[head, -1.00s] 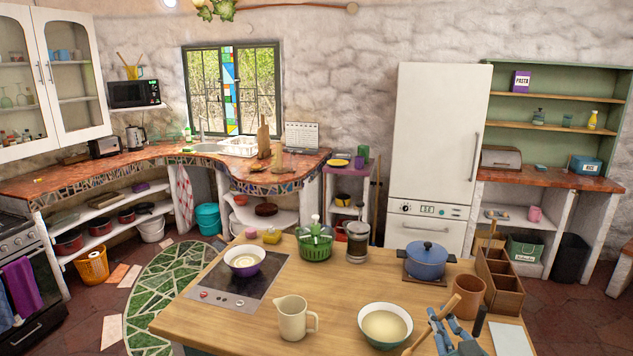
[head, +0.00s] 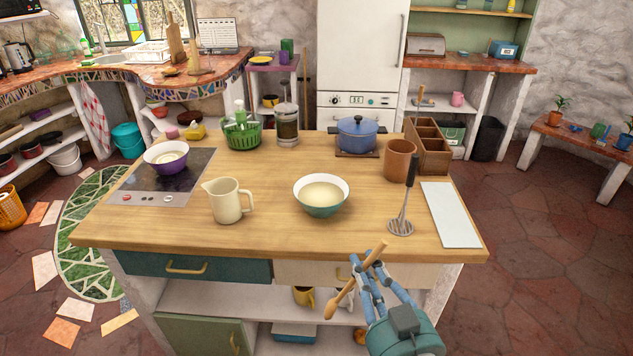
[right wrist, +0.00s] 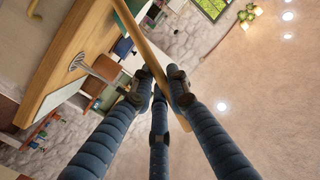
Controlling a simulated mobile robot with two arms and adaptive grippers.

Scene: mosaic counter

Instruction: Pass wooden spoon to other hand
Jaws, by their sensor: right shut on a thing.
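The wooden spoon (head: 355,281) is held in the air in front of the island counter's near edge, slanting from upper right to lower left. My right gripper (head: 369,275) is shut on the spoon, gripping it partway along its length. The spoon (right wrist: 149,50) also shows in the right wrist view, crossing between the fingers of my right gripper (right wrist: 163,92). My left gripper is in neither current view.
The wooden island (head: 270,220) carries a teal bowl (head: 321,204), a cream jug (head: 227,203), a masher (head: 402,215), a white board (head: 450,214), a brown pot (head: 399,160) and a blue pot (head: 357,137).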

